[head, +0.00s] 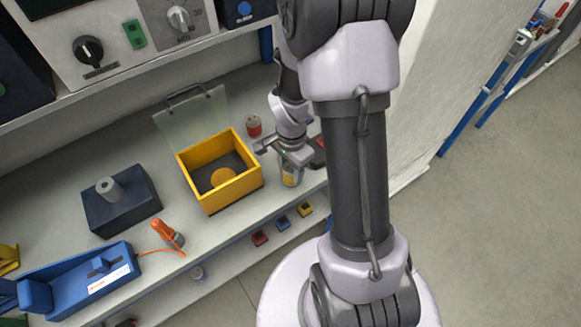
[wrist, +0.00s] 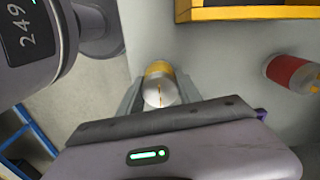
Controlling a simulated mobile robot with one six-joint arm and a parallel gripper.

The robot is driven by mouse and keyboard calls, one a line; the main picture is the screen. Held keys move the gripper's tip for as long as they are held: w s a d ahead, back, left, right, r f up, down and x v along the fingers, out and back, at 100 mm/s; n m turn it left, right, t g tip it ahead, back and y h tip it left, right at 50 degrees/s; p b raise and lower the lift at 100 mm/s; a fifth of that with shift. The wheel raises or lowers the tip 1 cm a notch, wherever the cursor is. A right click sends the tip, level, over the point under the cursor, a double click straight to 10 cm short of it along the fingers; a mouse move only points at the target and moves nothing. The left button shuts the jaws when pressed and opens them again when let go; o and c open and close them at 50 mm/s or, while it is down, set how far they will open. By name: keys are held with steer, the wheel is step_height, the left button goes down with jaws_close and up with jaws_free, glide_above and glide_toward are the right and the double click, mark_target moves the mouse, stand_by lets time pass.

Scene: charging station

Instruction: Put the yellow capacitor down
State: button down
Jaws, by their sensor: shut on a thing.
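The yellow capacitor, a silvery can with a yellow band, shows in the wrist view (wrist: 158,72) between the two fingers of my gripper (wrist: 153,92). In the head view the capacitor (head: 290,179) is at the bench's front, right of the yellow box (head: 240,188). My gripper (head: 290,166) is shut on it from above. I cannot tell whether the capacitor's bottom touches the bench top. The box's clear lid (head: 192,117) stands open at the back, and a round yellow disc (head: 222,177) shows inside.
A dark block with a grey cylinder (head: 109,189), an orange-handled tool (head: 166,232) and a blue device (head: 85,280) are on the left. Bare bench lies between them and the box.

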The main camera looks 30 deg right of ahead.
steer(key=shift+w+f, duration=0.1)
steer(key=shift+f, duration=0.15)
steer(key=c, duration=0.8)
jaws_free()
steer(key=shift+r, duration=0.15)
